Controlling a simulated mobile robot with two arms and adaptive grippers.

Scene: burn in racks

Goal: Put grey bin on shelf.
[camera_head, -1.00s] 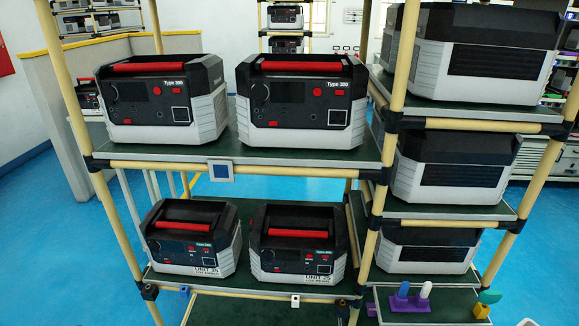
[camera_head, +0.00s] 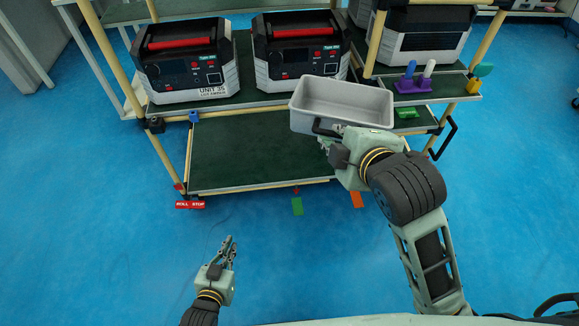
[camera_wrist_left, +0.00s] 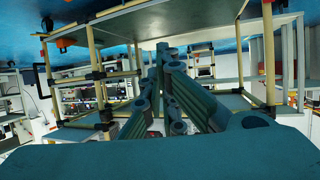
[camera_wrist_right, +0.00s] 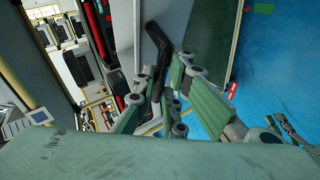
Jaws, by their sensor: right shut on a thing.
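The grey bin (camera_head: 345,118) is an empty, open-topped box with a dark handle on its near side. It is held in the air in front of the rack's right part. My right gripper (camera_head: 326,143) is shut on the handle, which shows black between its fingers in the right wrist view (camera_wrist_right: 150,70). The rack's lowest green shelf (camera_head: 245,150) is bare, below and left of the bin. My left gripper (camera_head: 229,246) is low over the blue floor in front of the rack. It looks empty, with its fingers close together; whether they touch is unclear.
Two black-and-grey units with red handles (camera_head: 187,45) (camera_head: 291,33) fill the shelf above. A side shelf at right holds another unit (camera_head: 425,42) and a purple holder (camera_head: 412,86). Rack posts (camera_head: 118,70) flank the shelves. Red, green and orange tags lie by the lower edge.

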